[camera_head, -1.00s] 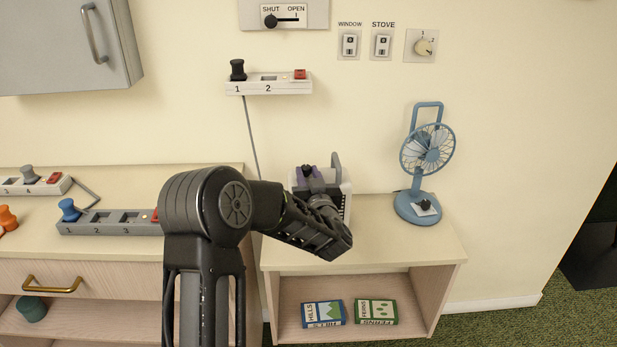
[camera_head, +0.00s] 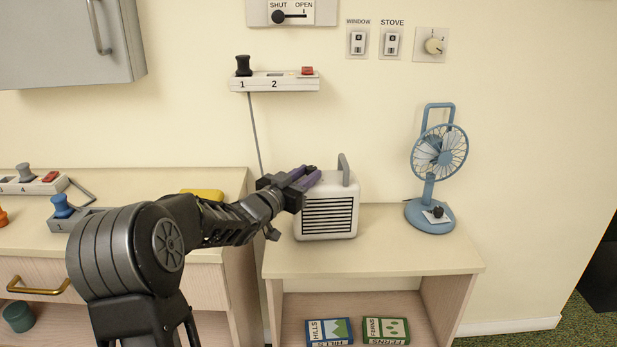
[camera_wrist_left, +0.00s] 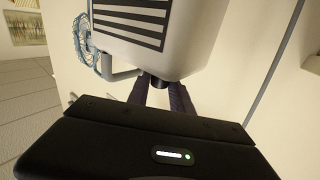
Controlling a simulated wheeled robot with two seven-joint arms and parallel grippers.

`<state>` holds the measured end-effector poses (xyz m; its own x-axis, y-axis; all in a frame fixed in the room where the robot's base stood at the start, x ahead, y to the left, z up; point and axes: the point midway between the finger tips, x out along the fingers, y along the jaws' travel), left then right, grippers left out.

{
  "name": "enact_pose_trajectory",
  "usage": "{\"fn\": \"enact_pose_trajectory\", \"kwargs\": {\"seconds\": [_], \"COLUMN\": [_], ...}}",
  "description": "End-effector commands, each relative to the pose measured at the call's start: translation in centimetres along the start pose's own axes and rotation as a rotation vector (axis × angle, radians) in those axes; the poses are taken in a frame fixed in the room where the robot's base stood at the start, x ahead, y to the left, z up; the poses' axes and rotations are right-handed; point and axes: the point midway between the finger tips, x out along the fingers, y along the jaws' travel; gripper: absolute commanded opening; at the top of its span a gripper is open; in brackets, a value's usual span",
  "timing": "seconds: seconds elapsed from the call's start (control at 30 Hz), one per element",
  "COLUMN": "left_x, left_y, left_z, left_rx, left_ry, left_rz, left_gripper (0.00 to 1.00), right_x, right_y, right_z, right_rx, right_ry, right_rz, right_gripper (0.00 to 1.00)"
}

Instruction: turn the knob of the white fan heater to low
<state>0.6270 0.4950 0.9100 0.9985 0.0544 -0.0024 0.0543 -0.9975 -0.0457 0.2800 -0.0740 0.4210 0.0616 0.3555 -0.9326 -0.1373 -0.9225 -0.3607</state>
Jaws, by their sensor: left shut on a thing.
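The white fan heater (camera_head: 328,222) with a dark slatted grille and a handle on top stands on the low shelf unit. My left gripper (camera_head: 311,177) is at the heater's top left and shut on its knob. In the left wrist view the heater (camera_wrist_left: 185,50) fills the top of the picture. There the dark knob (camera_wrist_left: 158,82) shows between the purple-grey fingers of the left gripper (camera_wrist_left: 162,92). The fingers hide most of the knob, so its setting cannot be read. My right gripper is not in view.
A blue fan (camera_head: 430,215) stands to the right on the shelf unit (camera_head: 400,262). A power strip (camera_head: 275,85) with a black plug hangs on the wall above, its cord running down behind my arm. A yellow object (camera_head: 203,194) lies on the left cabinet. The shelf front is clear.

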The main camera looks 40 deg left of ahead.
Motion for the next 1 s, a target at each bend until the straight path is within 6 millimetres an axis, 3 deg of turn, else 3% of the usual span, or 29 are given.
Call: {"fn": "enact_pose_trajectory", "kwargs": {"seconds": [0.1, 0.3, 0.83, 0.87, 1.0], "left_x": [0.0, 0.1, 0.2, 0.2, 0.2], "left_y": [-0.3, -0.3, -0.2, -0.2, -0.2], "left_z": [-0.5, -0.4, -0.2, -0.2, -0.2], "left_rx": [-0.001, 0.000, 0.001, 0.001, 0.001], "left_ry": [0.001, 0.007, 0.014, 0.014, 0.013], "left_rz": [0.069, 0.157, 0.197, 0.197, 0.196], "left_gripper": [0.00, 0.00, 0.00, 0.27, 0.39], "right_x": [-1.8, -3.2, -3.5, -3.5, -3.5], "right_y": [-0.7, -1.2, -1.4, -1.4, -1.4], "right_z": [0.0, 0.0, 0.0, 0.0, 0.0], "right_rx": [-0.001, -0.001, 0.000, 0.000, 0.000], "right_ry": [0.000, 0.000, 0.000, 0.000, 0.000], "right_rz": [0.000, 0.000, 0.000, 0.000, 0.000], "right_gripper": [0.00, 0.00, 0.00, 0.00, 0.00]}}
